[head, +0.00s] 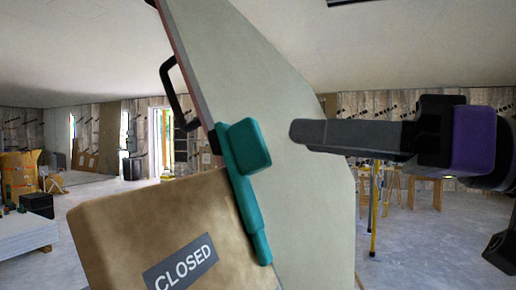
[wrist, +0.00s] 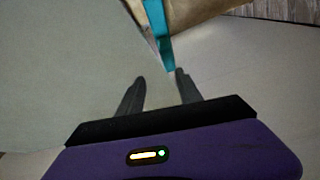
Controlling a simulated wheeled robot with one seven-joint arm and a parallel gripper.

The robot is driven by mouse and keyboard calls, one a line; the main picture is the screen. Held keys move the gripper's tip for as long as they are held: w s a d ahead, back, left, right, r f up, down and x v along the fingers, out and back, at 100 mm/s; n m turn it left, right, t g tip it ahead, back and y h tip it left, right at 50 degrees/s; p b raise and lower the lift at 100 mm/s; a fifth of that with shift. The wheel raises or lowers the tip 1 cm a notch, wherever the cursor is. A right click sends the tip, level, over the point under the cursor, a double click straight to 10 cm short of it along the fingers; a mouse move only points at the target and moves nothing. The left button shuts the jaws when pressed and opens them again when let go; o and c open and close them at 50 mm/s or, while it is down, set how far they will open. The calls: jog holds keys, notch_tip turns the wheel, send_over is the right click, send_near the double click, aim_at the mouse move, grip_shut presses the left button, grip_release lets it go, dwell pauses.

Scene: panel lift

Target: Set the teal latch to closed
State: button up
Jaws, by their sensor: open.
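The teal latch (head: 240,185) is a long bar with a blocky knob (head: 243,146) near its upper end. It lies tilted along the edge of a pale panel (head: 310,195), its lower end to the right. A grey label reading CLOSED (head: 181,266) sits on a brown board (head: 150,225) left of the latch's lower part. My gripper (head: 296,131) is right of the knob, apart from it in the picture. In the wrist view my gripper (wrist: 160,80) is open and empty. The teal latch (wrist: 157,30) shows just beyond the fingertips, nearer the right finger; contact cannot be told.
A black handle (head: 174,92) stands out from the panel's upper left edge. The brown board also shows in the wrist view (wrist: 195,15). Sawhorses (head: 425,192) stand far back right. White sheets (head: 25,235) and boxes are far left. Floor between is clear.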

aim_at(260, 133)
jog(key=shift+n+g, duration=0.4)
jog(key=shift+n, duration=0.1)
jog(key=shift+s+a+p+x, duration=0.1)
jog(key=shift+s+x, duration=0.15)
jog(key=shift+x, duration=1.05)
jog(key=shift+s+a+p+x, duration=0.1)
jog(key=shift+s+x, duration=0.15)
jog(key=shift+x, duration=1)
jog(key=shift+s+a+p+x, duration=0.15)
jog(key=shift+s+x, duration=0.1)
jog(key=shift+x, duration=1.05)
jog(key=shift+r, duration=0.15)
grip_shut()
